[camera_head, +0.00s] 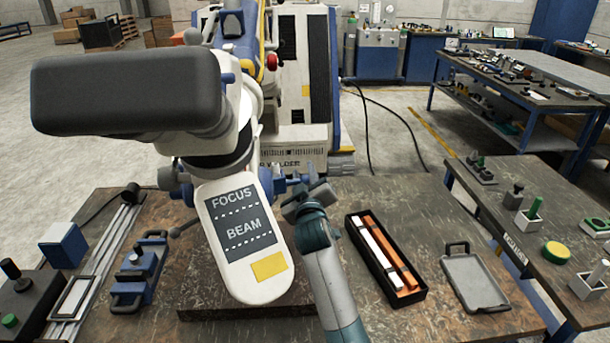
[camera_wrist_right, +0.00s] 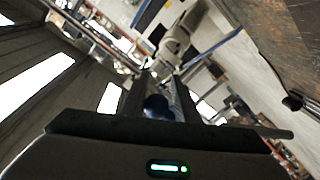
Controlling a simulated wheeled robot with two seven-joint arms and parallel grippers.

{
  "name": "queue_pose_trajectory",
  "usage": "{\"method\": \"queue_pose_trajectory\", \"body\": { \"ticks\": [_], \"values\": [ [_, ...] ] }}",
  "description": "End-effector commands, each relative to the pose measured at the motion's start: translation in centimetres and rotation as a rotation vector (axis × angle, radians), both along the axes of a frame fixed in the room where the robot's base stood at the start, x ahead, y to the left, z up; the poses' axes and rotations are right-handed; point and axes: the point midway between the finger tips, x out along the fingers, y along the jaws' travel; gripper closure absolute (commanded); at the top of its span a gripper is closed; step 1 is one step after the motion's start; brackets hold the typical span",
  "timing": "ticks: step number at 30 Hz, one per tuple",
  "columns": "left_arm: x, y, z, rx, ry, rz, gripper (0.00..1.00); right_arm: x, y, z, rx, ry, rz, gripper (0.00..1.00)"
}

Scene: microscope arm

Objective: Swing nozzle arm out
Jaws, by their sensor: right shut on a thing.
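The white microscope-like head (camera_head: 212,235) of the machine stands at the centre of the head view, with dark eyepieces and a panel marked FOCUS and BEAM. A small blue arm (camera_head: 279,184) sticks out from its right side, and I take it for the nozzle arm. My right gripper (camera_head: 305,192) is at the outer end of this blue arm. In the right wrist view a dark blue rounded knob (camera_wrist_right: 157,106) sits between the fingers, and the gripper is shut on it. My left gripper is not in view.
A black box with orange and white strips (camera_head: 385,262) and a grey tray (camera_head: 474,280) lie right of my right arm on the bench. A blue clamp (camera_head: 140,272) and a metal rail (camera_head: 96,262) lie at left. A side table (camera_head: 500,200) stands at right.

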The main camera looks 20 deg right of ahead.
Motion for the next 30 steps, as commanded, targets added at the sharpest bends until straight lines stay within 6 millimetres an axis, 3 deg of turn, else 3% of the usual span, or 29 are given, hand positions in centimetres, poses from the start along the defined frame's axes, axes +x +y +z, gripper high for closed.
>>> {"method": "queue_pose_trajectory", "body": {
  "ticks": [2,3,6,23,30],
  "values": [
    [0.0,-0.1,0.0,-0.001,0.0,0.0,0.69,0.1,0.6,0.7,0.005,-0.014,0.01,1.0],
    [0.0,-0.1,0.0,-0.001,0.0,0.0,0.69,0.1,0.6,0.7,0.005,-0.014,0.01,0.67],
    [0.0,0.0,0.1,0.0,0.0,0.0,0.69,0.1,0.5,0.6,0.004,-0.012,0.009,0.5],
    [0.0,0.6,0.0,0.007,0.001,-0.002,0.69,-0.1,0.2,0.1,0.002,-0.003,0.003,0.5],
    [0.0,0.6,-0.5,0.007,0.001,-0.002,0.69,-1.4,0.5,0.0,0.001,-0.004,0.002,0.5]
  ]
}}
